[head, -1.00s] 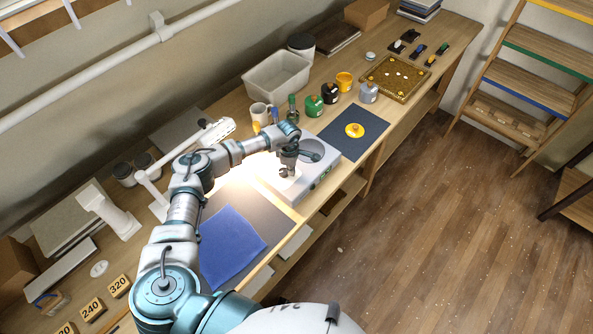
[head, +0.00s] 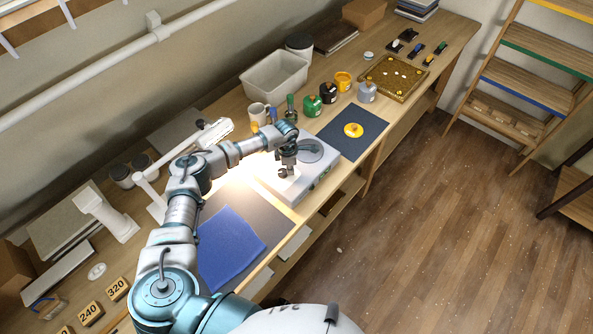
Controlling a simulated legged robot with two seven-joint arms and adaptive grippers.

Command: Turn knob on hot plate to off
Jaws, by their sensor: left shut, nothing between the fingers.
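The hot plate (head: 312,183) is a white box on the long wooden bench, with a round grey plate (head: 311,150) on top. Its front face looks to the lower right and carries small greenish marks. The knob is too small to make out. My left gripper (head: 284,173) points down over the left part of the hot plate's top, beside the round plate. It is shut and holds nothing. I cannot tell whether its tips touch the surface. My right gripper is not in view.
A blue cloth (head: 229,246) lies left of the hot plate and a dark mat (head: 361,126) with a yellow disc (head: 353,130) lies right of it. A mug (head: 259,114), a green bottle (head: 291,108) and small jars (head: 313,105) stand behind. A lamp (head: 216,132) stands behind my arm.

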